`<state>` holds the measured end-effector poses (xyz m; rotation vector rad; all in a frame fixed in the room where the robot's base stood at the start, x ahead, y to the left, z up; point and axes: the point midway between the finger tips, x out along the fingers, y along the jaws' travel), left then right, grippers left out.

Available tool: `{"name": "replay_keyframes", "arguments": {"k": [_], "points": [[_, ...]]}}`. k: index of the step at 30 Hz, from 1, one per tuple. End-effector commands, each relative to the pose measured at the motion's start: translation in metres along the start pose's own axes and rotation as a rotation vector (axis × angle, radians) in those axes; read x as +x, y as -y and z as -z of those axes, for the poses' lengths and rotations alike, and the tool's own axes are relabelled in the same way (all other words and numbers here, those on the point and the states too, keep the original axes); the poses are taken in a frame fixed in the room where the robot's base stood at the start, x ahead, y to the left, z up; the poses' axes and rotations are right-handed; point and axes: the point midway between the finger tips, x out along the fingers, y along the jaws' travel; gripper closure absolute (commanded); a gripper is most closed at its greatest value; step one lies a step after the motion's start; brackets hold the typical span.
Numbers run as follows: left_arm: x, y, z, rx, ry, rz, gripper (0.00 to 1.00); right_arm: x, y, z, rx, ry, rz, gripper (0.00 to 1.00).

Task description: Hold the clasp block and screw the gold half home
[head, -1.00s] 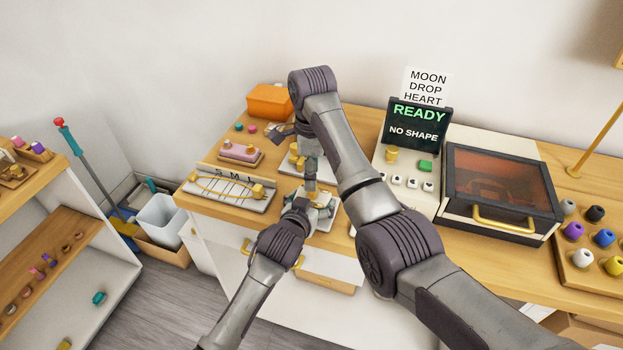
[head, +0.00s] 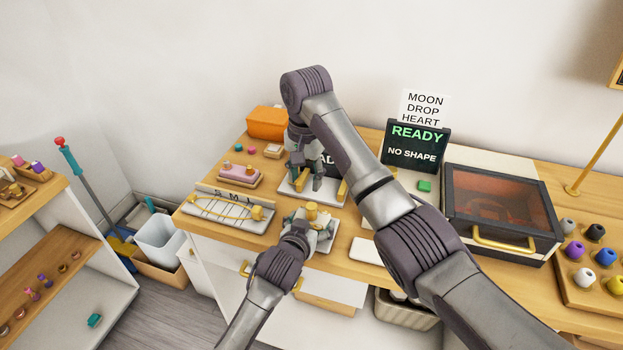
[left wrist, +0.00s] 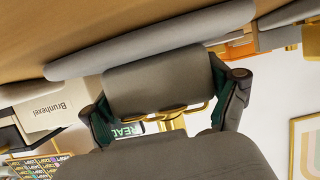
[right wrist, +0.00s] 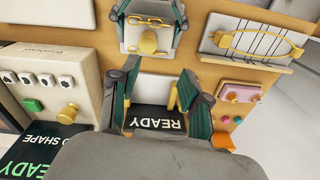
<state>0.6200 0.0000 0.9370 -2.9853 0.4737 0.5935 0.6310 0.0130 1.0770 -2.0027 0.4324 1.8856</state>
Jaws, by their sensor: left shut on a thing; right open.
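The grey clasp block (left wrist: 160,75) is between the green-padded fingers of my left gripper (head: 308,226), which is shut on it near the table's front edge. The gold half (head: 311,210) stands on top of the block in the head view; it also shows in the right wrist view (right wrist: 148,42) with a gold loop below it. My right gripper (head: 314,180) is open and empty, fingers pointing down over a pale plate (head: 326,198) behind the block. Whether the gold half is fully seated cannot be seen.
A chain board (head: 228,213) and pink tray (head: 240,177) are to the left. A cream machine and a windowed oven (head: 498,195) stand to the right.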

Motion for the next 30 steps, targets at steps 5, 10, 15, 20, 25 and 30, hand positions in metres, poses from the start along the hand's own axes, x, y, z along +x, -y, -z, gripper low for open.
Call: {"name": "replay_keyframes", "arguments": {"k": [5, 10, 15, 20, 25, 30], "points": [[0.000, 0.000, -0.003, 0.000, 0.006, 0.000, 1.00, -0.005, 0.001, 0.001, -0.503, -0.009, 0.000, 0.53], [0.000, 0.000, -0.003, 0.000, 0.006, 0.000, 1.00, -0.007, 0.000, 0.000, -0.986, -0.001, -0.005, 0.53], [0.000, 0.000, -0.003, 0.000, 0.006, 0.000, 1.00, -0.006, -0.005, -0.001, -1.453, 0.023, -0.007, 0.53], [0.000, 0.000, -0.003, 0.000, 0.006, 0.000, 1.00, -0.003, -0.011, -0.002, -1.810, 0.050, 0.002, 0.53], [0.000, 0.000, -0.003, 0.000, 0.006, 0.000, 1.00, -0.001, -0.016, -0.003, -2.041, 0.072, 0.016, 0.53], [0.000, 0.000, -0.003, 0.000, 0.006, 0.000, 1.00, 0.000, -0.017, -0.003, -2.120, 0.080, 0.023, 0.53]]}}
